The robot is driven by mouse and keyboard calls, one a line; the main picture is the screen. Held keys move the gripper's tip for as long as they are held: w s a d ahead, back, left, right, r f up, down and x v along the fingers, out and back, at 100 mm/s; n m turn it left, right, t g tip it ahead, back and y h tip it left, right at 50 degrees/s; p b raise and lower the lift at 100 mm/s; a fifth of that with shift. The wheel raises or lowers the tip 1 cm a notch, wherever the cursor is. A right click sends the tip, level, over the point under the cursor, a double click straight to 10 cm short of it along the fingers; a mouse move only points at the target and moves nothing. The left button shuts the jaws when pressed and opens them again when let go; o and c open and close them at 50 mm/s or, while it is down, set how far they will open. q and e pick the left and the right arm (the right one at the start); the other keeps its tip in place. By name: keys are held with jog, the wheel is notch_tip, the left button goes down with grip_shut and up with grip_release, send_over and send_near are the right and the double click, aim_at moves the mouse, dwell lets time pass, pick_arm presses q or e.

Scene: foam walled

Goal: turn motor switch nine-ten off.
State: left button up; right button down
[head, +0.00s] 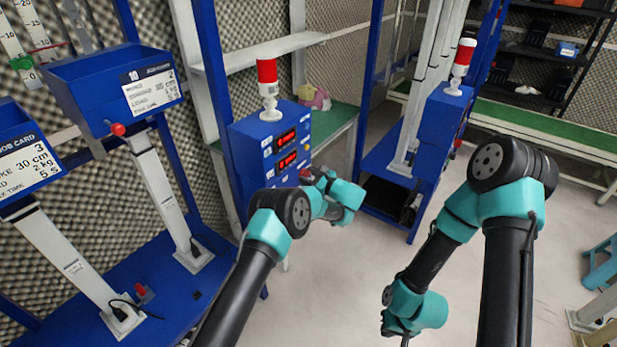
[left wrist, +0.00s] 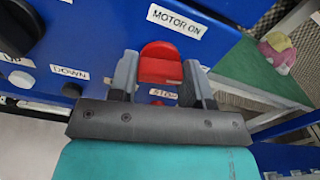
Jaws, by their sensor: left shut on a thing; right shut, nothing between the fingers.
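The blue control box (head: 250,152) stands left of centre in the head view, with two red number displays and a red-and-white lamp on top. In the left wrist view, a red switch knob (left wrist: 160,62) sits on its blue front, beside a MOTOR ON label (left wrist: 178,22). My left gripper (head: 312,178) is at the lower front of the box. Its two fingers (left wrist: 160,80) are shut on the red knob, one on each side. My right gripper (head: 405,341) barely shows at the bottom edge, low over the floor and away from the box, with nothing seen in it.
A STOP label (left wrist: 166,94) lies just below the knob, partly hidden by my gripper. A dark round knob and UP and DOWN labels (left wrist: 68,72) are to the left. A second blue box with a lamp (head: 447,108) stands further right. Pale floor is clear between the stations.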

pick_arm(q)
jog(key=shift+m, duration=1.1)
jog(key=o, duration=0.9)
jog(key=v, duration=1.7)
jog(key=shift+s+d, duration=0.1)
jog(key=shift+d, duration=0.05)
